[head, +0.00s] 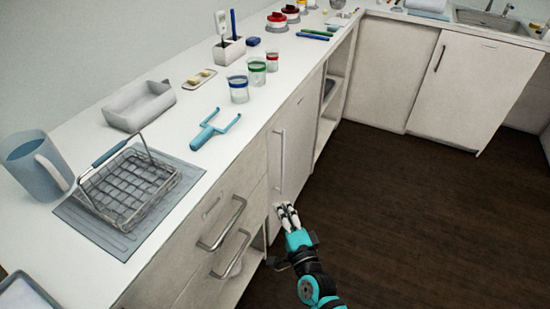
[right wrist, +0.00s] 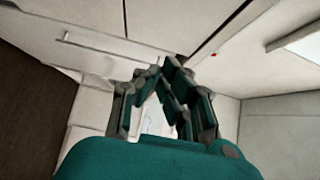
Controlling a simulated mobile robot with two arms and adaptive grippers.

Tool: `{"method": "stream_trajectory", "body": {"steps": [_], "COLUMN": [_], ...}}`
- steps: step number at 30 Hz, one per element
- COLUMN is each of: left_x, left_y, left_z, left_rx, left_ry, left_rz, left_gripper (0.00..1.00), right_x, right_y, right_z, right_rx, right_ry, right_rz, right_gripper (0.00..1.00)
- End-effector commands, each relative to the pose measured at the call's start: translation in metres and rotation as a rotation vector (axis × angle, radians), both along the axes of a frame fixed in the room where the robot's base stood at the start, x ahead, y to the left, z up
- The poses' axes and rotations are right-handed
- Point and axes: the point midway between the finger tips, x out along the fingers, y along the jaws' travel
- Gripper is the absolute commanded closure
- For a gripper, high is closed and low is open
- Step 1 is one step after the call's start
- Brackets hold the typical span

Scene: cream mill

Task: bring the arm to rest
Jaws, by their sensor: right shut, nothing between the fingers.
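My right gripper (head: 287,214) is in the lower middle of the head view, in front of the cabinet fronts and below the counter's edge. Its fingers are closed together and hold nothing. In the right wrist view the gripper (right wrist: 163,65) shows teal and grey fingers with their tips drawn together, with pale cabinet surfaces beyond. Whether the fingertips touch the cabinet, I cannot tell. My left gripper is not in view.
The white counter (head: 200,180) carries a wire basket (head: 128,185) on a grey mat, a blue jug (head: 38,162), a blue forked tool (head: 214,129) and several jars. Drawer handles (head: 222,224) stick out near my right gripper. The dark floor (head: 400,220) is clear on the right.

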Motion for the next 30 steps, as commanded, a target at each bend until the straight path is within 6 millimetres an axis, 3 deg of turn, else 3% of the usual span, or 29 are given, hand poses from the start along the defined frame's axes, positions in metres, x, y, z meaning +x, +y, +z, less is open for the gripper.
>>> {"method": "stream_trajectory", "body": {"steps": [4,7,11,14,17,21,27,30], "left_x": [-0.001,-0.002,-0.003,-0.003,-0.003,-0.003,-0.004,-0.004], "left_y": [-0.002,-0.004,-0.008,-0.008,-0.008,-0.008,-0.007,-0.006], "left_z": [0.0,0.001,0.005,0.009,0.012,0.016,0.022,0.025], "left_rx": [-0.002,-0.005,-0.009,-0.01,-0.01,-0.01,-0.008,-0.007], "left_ry": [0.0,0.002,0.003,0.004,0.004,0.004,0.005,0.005], "left_rz": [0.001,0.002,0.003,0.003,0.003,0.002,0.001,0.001], "left_gripper": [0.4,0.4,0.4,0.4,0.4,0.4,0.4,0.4], "right_x": [-0.001,-0.005,-0.024,-0.055,-0.095,-0.166,-0.286,-0.347], "right_y": [0.0,-0.002,-0.009,-0.021,-0.038,-0.067,-0.115,-0.14], "right_z": [-0.002,-0.021,-0.085,-0.153,-0.216,-0.294,-0.375,-0.4], "right_rx": [-0.005,-0.06,-0.255,-0.465,-0.671,-0.928,-1.232,-1.344], "right_ry": [0.003,0.033,0.132,0.24,0.343,0.484,0.661,0.731], "right_rz": [0.001,0.008,0.044,0.107,0.193,0.35,0.639,0.797], "right_gripper": [1.0,1.0,1.0,1.0,1.0,1.0,1.0,1.0]}}
